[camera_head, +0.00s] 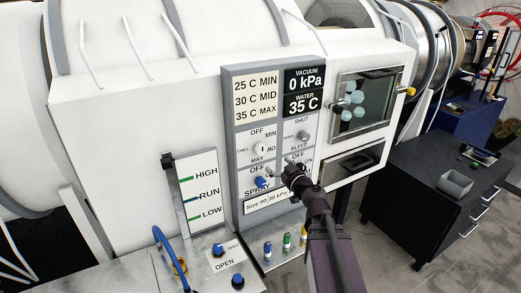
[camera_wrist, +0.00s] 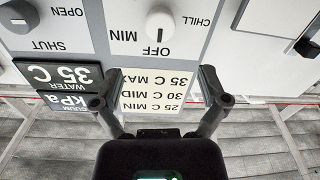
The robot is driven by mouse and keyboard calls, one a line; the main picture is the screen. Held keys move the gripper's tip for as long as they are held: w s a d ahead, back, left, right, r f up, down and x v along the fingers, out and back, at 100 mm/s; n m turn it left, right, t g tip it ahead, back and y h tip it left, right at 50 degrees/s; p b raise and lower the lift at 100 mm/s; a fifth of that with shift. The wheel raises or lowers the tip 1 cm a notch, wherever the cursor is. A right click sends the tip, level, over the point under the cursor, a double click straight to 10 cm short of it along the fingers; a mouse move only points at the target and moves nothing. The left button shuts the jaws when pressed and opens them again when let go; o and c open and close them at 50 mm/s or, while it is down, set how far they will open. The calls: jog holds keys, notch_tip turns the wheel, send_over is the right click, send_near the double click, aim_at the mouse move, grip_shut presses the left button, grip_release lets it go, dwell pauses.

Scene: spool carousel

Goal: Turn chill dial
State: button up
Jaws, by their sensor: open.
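The chill dial (camera_head: 261,148) is a small pale round knob on the grey control panel, ringed by the labels OFF, MIN, MID and MAX. In the wrist view, which is upside down, the chill dial (camera_wrist: 160,22) lies just beyond the fingers, and its dark mark faces OFF. My gripper (camera_head: 292,171) is in front of the panel, to the lower right of the dial in the head view.
A shut/bleed knob (camera_head: 302,136) is right of the dial, and a blue spray knob (camera_head: 261,182) is below it. A window box (camera_head: 365,102) stands to the right. A dark cabinet (camera_head: 428,205) with a grey bin (camera_head: 455,184) is farther right.

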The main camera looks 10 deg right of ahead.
aim_at(263, 151)
jog(key=x, duration=1.2)
jog(key=shift+f, duration=0.1)
jog(key=shift+s, duration=0.1)
jog(key=c, duration=1.2)
